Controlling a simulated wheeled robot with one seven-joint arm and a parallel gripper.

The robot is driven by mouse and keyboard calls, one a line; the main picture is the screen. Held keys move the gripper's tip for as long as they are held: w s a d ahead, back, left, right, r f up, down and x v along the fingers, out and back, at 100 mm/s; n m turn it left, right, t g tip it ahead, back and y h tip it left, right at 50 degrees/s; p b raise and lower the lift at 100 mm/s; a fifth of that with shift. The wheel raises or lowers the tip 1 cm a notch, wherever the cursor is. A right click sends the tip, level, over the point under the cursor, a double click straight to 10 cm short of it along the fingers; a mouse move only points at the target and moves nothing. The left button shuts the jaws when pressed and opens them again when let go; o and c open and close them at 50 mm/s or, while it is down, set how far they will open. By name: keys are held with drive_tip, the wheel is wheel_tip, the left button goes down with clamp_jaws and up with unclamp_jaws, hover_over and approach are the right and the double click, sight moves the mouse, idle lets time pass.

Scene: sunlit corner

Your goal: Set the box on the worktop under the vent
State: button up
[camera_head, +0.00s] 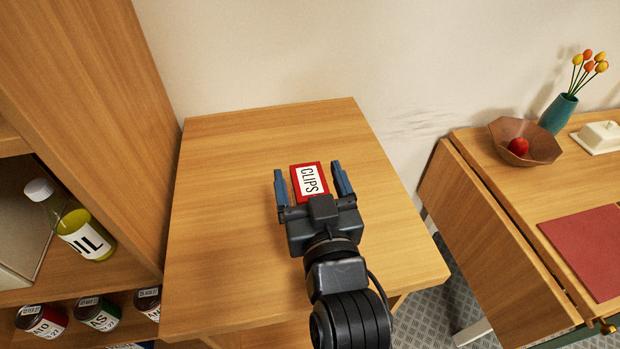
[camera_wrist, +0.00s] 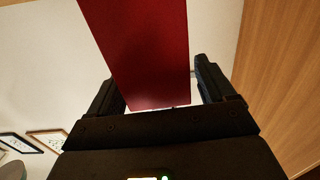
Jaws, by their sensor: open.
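The red box (camera_head: 309,182) with a white "CLIPS" label is over the middle of the wooden worktop (camera_head: 240,250), apparently standing on it. My gripper (camera_head: 308,168) is open with its two blue fingers on either side of the box. In the wrist view the plain red side of the box (camera_wrist: 140,50) rises between the fingers (camera_wrist: 155,72), with a visible gap on the right. The left finger is close to the box or partly behind its edge; contact there cannot be told. No vent shows in either view.
A tall wooden shelf (camera_head: 85,90) stands close on the left, holding an oil bottle (camera_head: 80,225) and several jars (camera_head: 100,314). On the right a table (camera_head: 510,195) bears a bowl (camera_head: 540,150), a teal vase (camera_head: 556,113) and a red mat (camera_head: 590,250). The worktop around the box is clear.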

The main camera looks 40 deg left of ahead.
drive_tip(key=shift+f, duration=0.4)
drive_tip(key=shift+r+p, duration=0.15)
drive_tip(key=shift+p, duration=0.15)
drive_tip(key=r+b+v, duration=0.1)
drive_tip(key=b+v, duration=0.1)
drive_tip(key=v, duration=1)
drive_tip(key=shift+r, duration=0.15)
drive_tip(key=s+d+f+m+t+h, duration=0.1)
drive_tip(key=s+d+f+m+h, duration=0.15)
drive_tip(key=d, duration=0.45)
drive_tip(key=s+d+f+m+t+h, duration=0.1)
drive_tip(key=d+f+h, duration=0.15)
drive_tip(key=d, duration=0.45)
drive_tip(key=s+d+f+m+t+h, duration=0.1)
drive_tip(key=s+d+f+m+h, duration=0.15)
drive_tip(key=d, duration=0.55)
drive_tip(key=s+d+r+m+h, duration=0.2)
drive_tip(key=s+d+m+h, duration=0.2)
drive_tip(key=s+d, duration=0.8)
drive_tip(key=s+h, duration=0.2)
drive_tip(key=shift+s+r, duration=0.15)
drive_tip(key=shift+s, duration=0.15)
